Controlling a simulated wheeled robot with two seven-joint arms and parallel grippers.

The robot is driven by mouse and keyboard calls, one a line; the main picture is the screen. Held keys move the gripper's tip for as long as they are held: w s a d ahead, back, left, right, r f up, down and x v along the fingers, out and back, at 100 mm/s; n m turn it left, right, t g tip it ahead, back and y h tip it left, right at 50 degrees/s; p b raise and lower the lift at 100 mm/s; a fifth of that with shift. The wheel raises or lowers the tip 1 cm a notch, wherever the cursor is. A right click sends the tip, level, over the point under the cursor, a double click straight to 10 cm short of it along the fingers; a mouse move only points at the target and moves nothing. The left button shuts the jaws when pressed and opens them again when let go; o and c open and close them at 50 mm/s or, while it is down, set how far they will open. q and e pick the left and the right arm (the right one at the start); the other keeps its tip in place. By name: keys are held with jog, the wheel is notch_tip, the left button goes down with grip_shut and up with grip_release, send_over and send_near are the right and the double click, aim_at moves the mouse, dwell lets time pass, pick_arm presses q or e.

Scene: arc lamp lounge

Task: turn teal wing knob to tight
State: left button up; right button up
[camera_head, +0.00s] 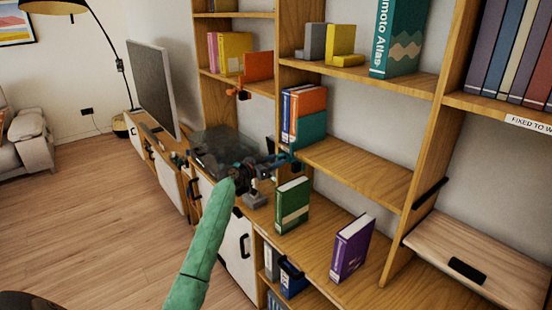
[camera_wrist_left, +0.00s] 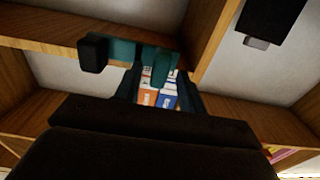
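The teal bookend (camera_head: 312,130) stands on the middle shelf against blue and orange books. Its teal wing knob (camera_head: 297,167) sits low at the shelf's front edge, partly hidden by my gripper. In the left wrist view a teal wing knob (camera_wrist_left: 165,66) shows just ahead of and between the finger ends, nearer the right finger. My left gripper (camera_head: 280,161) reaches to the knob from the left; in the wrist view its dark fingers (camera_wrist_left: 160,88) stand apart, with a visible gap. I cannot tell whether they touch the knob. My right gripper is in neither view.
An orange bookend (camera_head: 258,67) with its own orange knob (camera_head: 240,94) is on the shelf to the left. A green book (camera_head: 292,205) and a purple book (camera_head: 352,247) stand below on the lower top. A television (camera_head: 152,85) stands left. The floor (camera_head: 110,215) is clear.

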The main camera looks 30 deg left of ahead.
pick_arm(q)
jog(key=shift+w+d, duration=0.15)
jog(key=shift+w, duration=0.2)
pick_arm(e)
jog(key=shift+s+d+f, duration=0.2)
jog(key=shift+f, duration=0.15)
pick_arm(q)
grip_shut()
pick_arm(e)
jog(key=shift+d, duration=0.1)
